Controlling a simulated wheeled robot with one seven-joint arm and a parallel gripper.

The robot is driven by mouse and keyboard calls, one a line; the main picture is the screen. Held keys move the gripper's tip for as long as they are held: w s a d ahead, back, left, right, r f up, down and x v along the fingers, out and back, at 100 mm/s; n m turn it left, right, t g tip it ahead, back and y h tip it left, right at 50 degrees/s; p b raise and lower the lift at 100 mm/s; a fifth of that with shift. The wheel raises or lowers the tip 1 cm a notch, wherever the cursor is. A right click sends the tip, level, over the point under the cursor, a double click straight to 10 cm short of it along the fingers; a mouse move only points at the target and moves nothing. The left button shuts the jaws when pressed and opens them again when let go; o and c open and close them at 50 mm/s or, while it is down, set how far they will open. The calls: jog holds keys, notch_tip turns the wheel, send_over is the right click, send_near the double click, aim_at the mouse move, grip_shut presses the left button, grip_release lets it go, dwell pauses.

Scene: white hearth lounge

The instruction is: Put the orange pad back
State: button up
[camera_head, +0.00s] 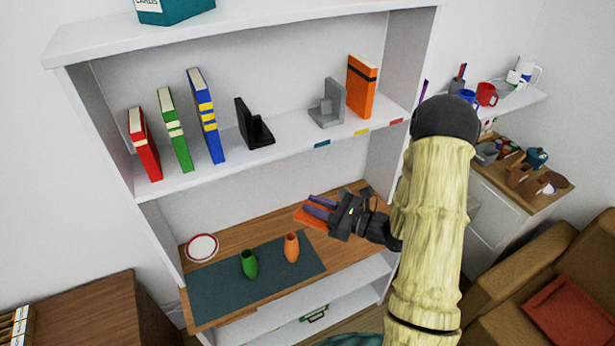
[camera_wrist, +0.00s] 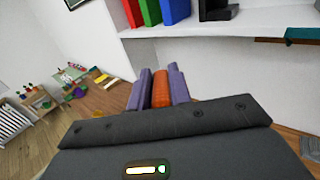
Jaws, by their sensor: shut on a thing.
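My gripper (camera_head: 316,206) is shut on the orange pad (camera_head: 307,218) and holds it above the wooden counter of the shelf unit. In the head view the pad looks flat, and the purple fingers hide part of it. In the wrist view the pad (camera_wrist: 161,88) shows as an orange strip between the two purple fingers of my gripper (camera_wrist: 160,86).
A green vase (camera_head: 249,264) and an orange vase (camera_head: 291,247) stand on a dark mat (camera_head: 215,293) on the wooden counter (camera_head: 235,238). A red-rimmed plate (camera_head: 202,248) is at left. Books and bookends, including an orange book (camera_head: 361,87), stand on the shelf above.

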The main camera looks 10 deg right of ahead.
jog(key=s+d+f+b, duration=0.1)
jog(key=f+b, duration=0.7)
jog(key=f, duration=0.9)
jog(key=s+d+f+b, duration=0.1)
jog(key=d+f+b, duration=0.1)
jog(key=f+b, duration=0.7)
notch_tip(320, 180, down, 8)
jog(key=shift+s+f, duration=0.2)
jog(key=shift+s, duration=0.15)
jog(key=shift+y, duration=0.3)
